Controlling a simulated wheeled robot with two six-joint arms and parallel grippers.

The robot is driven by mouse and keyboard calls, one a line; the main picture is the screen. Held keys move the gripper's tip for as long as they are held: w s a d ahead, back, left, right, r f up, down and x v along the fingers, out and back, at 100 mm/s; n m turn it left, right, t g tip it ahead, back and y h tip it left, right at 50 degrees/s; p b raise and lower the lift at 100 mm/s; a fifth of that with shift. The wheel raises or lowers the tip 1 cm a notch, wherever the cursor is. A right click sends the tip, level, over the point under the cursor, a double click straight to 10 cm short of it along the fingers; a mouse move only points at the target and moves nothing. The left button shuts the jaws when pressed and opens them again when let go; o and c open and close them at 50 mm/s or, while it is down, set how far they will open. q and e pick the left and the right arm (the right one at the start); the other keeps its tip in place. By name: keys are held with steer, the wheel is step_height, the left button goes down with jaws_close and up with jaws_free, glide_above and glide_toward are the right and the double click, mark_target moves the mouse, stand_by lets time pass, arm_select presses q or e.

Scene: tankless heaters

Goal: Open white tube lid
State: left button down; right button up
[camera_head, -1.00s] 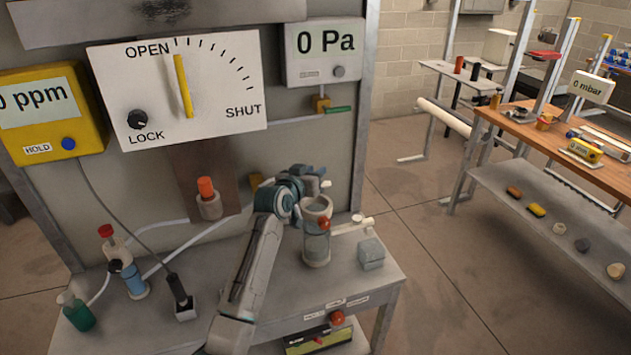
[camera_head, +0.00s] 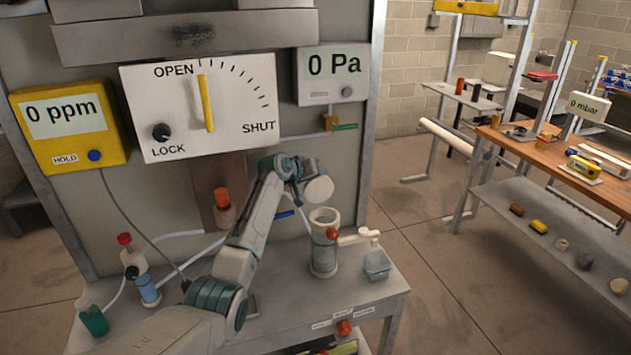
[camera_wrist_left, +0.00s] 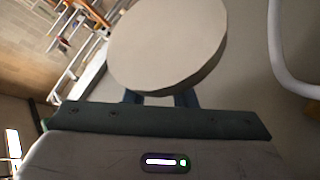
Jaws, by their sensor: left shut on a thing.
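My left gripper (camera_head: 308,172) is raised above the bench and shut on a round whitish lid (camera_head: 319,189). In the left wrist view the lid (camera_wrist_left: 168,45) is a broad pale disc held at the fingers, whose tips it mostly hides. The white-rimmed tube (camera_head: 323,245) stands upright on the bench below the lid, with its top open and a red knob on its side. The lid is clear of the tube. My right gripper is not in view.
A small clear container (camera_head: 376,262) stands right of the tube. A blue-liquid bottle (camera_head: 143,280) and a green vessel (camera_head: 94,321) are at the bench's left. A large dial panel (camera_head: 200,108) is on the wall behind. Some bench surface (camera_head: 290,310) in front is bare.

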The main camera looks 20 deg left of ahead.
arm_select(q)
steer(key=shift+a+f+g, duration=0.2)
steer(key=shift+f+g, duration=0.3)
steer(key=shift+f, duration=0.55)
steer(key=c, duration=1.6)
jaws_free()
steer(key=o, duration=0.4)
steer(key=shift+s+a+r, duration=0.1)
steer(key=shift+s, duration=0.05)
steer(key=shift+w+r+h, duration=0.1)
steer(key=shift+w+h, duration=0.1)
steer(key=shift+h, duration=0.1)
